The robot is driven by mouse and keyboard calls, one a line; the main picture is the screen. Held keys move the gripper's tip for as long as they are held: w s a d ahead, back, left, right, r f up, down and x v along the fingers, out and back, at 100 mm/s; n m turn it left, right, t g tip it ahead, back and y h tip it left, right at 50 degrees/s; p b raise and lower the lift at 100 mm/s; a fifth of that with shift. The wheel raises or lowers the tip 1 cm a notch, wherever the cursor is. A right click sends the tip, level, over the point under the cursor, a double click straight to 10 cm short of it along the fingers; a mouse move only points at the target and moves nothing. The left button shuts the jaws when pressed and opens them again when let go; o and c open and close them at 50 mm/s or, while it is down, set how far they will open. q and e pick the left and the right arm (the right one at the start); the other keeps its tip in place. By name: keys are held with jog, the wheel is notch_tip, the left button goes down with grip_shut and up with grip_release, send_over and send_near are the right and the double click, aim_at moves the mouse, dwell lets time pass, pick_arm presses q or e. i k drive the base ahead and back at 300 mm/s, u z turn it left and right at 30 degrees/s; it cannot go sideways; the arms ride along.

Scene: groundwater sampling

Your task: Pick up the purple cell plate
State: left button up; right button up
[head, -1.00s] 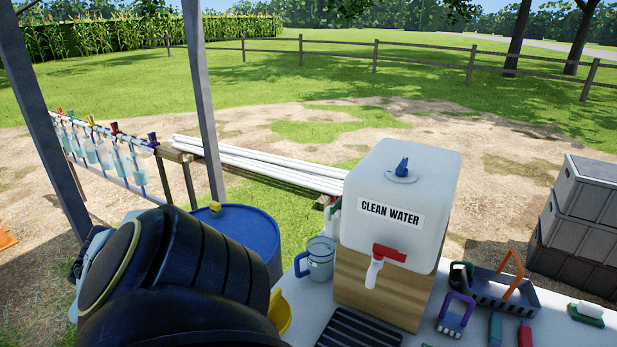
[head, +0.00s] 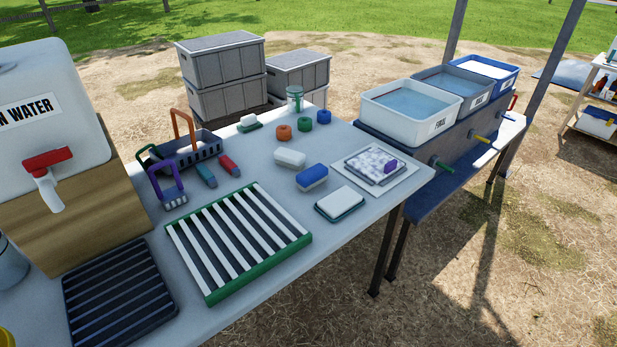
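On the table's right end lies a flat square plate with a white-and-grey cell pattern and a purple tab (head: 374,163). It rests on a thin white mat (head: 352,187) near the right corner and looks like the purple cell plate. A small item with a purple arched handle (head: 167,183) stands further left, in front of the dark caddy. Neither of my grippers is in view.
On the table (head: 330,232) are a green-framed slatted rack (head: 307,237), a black ribbed tray (head: 120,290), a blue-topped sponge (head: 312,177), a white-topped block (head: 340,203) and a caddy (head: 205,147). The water container (head: 50,110) stands left; basins (head: 405,106) stand beyond the right end.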

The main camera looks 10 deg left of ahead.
aim_at(377, 165)
jog(key=u, duration=0.4)
jog(key=k, duration=0.9)
jog(key=z, duration=0.9)
jog(key=i, duration=2.15)
jog(key=u, duration=0.8)
